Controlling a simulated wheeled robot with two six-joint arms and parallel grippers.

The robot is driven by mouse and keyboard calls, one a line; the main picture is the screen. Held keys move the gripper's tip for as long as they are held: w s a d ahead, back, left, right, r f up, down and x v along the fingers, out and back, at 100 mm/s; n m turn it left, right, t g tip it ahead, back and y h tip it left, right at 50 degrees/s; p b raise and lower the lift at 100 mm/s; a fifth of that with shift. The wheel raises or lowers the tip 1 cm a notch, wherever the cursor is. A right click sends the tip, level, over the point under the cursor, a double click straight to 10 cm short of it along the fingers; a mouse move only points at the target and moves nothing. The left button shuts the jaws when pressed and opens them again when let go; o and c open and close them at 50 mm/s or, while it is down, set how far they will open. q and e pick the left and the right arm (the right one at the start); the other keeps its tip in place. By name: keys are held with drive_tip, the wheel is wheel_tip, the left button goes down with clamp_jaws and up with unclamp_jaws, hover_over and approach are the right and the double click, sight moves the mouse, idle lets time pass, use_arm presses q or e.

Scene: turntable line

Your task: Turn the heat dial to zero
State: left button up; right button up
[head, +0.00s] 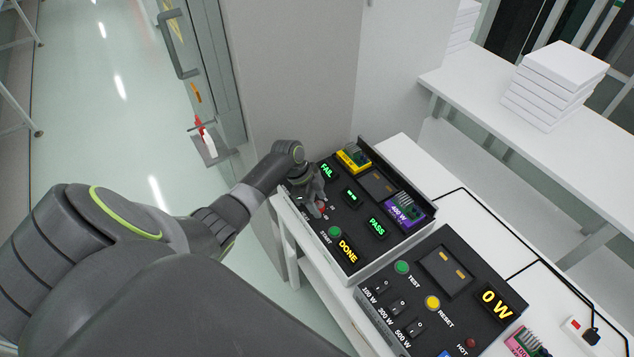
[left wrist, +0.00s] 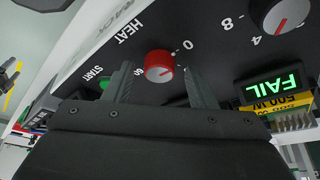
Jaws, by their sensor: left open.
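The heat dial (left wrist: 159,63) is a red knob with a white pointer line on a dark panel, labelled HEAT in the left wrist view. A 0 is printed to its upper right and a larger number to its lower left. The pointer is partly foreshortened, and I cannot tell exactly which number it faces. My left gripper (left wrist: 162,84) is open, with one finger on each side of the dial; I cannot tell whether they touch it. In the head view the left gripper (head: 312,198) is over the left edge of the black panel (head: 345,234), hiding most of the dial.
A FAIL display (left wrist: 277,92) and a green start button (head: 335,231) are near the gripper. A second black panel (head: 385,318) with switches stands to the right. A cabinet (head: 290,80) stands behind the arm.

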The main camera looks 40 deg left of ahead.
use_arm(q)
drive_tip(key=b+v, duration=0.3)
drive_tip(key=v, duration=1.4)
drive_tip(key=shift+a+r+b, duration=0.15)
drive_tip(key=shift+b, duration=0.15)
